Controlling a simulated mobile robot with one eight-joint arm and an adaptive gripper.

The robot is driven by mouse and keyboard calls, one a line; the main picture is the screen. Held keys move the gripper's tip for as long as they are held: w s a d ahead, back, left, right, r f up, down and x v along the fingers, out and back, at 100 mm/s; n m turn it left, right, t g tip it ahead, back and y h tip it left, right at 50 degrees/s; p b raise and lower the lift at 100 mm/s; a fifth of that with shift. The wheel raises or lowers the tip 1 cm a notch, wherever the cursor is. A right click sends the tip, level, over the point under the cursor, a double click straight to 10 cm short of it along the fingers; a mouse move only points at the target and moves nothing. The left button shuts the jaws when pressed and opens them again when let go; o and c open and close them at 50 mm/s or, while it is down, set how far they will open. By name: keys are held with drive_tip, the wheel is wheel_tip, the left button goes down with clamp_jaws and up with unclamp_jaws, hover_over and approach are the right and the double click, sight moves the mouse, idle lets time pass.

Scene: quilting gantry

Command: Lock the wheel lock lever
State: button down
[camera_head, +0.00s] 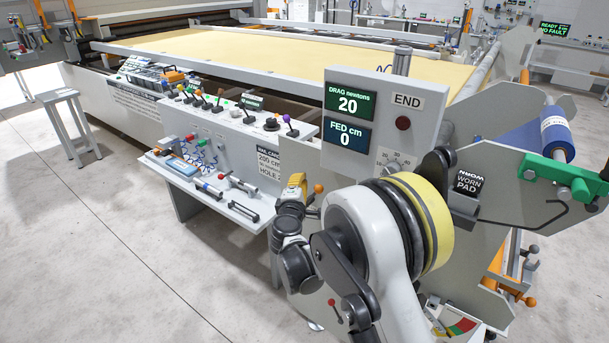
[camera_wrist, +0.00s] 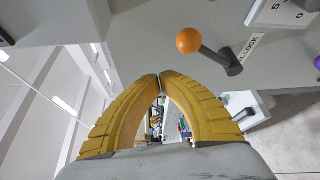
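The wheel lock lever has an orange ball knob (camera_wrist: 189,41) on a short dark shaft that runs to a dark pivot on a grey panel. A label partly reading "LOCK" (camera_wrist: 250,45) is beside the pivot. The orange knob also shows in the head view (camera_head: 318,188), just right of my gripper (camera_head: 297,183). In the wrist view my gripper (camera_wrist: 159,75) has its yellow fingertips together, with nothing seen between them. The tips are below and left of the knob in the picture and look apart from it. My arm hides part of the panel in the head view.
A console with several coloured levers (camera_head: 240,108) and a tool shelf (camera_head: 215,180) is left of my arm. A drag display post (camera_head: 385,110) stands behind it. A purple knob (camera_wrist: 317,63) and a white dial (camera_wrist: 290,14) are near the lever. Open floor lies at left.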

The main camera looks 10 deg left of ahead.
drive_tip(key=s+f+p, duration=0.1)
drive_tip(key=s, duration=0.5)
drive_tip(key=shift+s+f, duration=0.35)
drive_tip(key=shift+f, duration=0.05)
